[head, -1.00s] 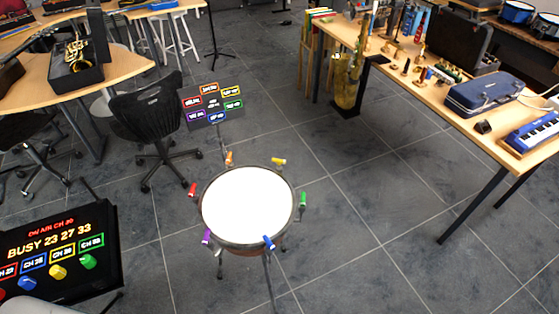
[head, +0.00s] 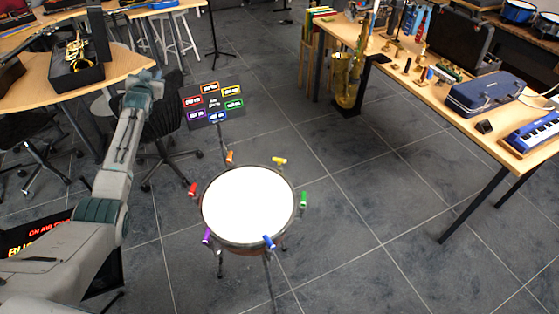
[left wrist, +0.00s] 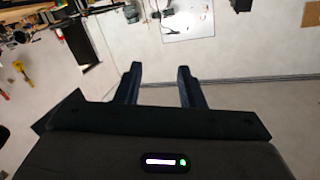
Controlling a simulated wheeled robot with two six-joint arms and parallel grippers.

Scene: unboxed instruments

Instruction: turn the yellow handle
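The yellow handle (head: 279,161) sits on the upper right rim of a round drum with a white head (head: 248,205). Other coloured handles stand around the rim: orange (head: 230,157), green (head: 304,200), blue (head: 269,243), purple (head: 207,237) and red (head: 193,189). My left arm is raised on the left in the head view, apart from the drum. In the left wrist view, the two fingers of my left gripper (left wrist: 160,70) are apart with nothing between them. My right gripper is not in view.
A panel with coloured labels (head: 213,104) stands behind the drum. A black chair (head: 165,125) is behind my left arm. A table with instruments (head: 470,115) stands at the right. The floor between drum and table is clear.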

